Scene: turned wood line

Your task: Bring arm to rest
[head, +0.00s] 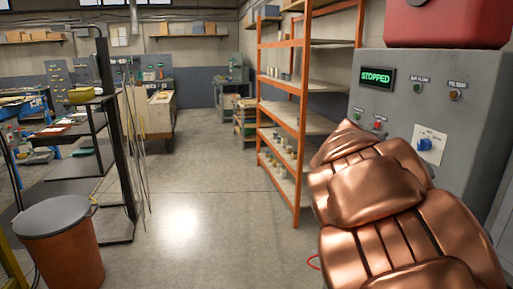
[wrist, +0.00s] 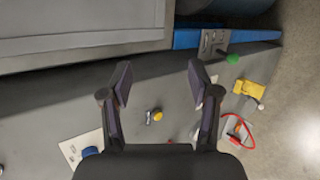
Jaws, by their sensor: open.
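My copper-coloured arm (head: 395,195) fills the lower right of the head view, in front of a grey control cabinet (head: 475,140). My gripper (wrist: 160,82) shows in the wrist view only. Its two dark fingers are apart, with nothing between the tips. Beyond and between the fingers is a grey panel face with a yellow knob (wrist: 156,115). I cannot tell how far the fingers are from that face. A blue switch (wrist: 89,151) on a white plate is at lower left in the wrist view.
The cabinet display (head: 378,77) reads STOPPED, and a red box (head: 447,22) sits on top. Orange shelving (head: 301,110) stands left of the cabinet. A lidded orange bin (head: 62,255) and a dark rack (head: 128,150) are at left. The concrete floor (head: 190,200) between is clear.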

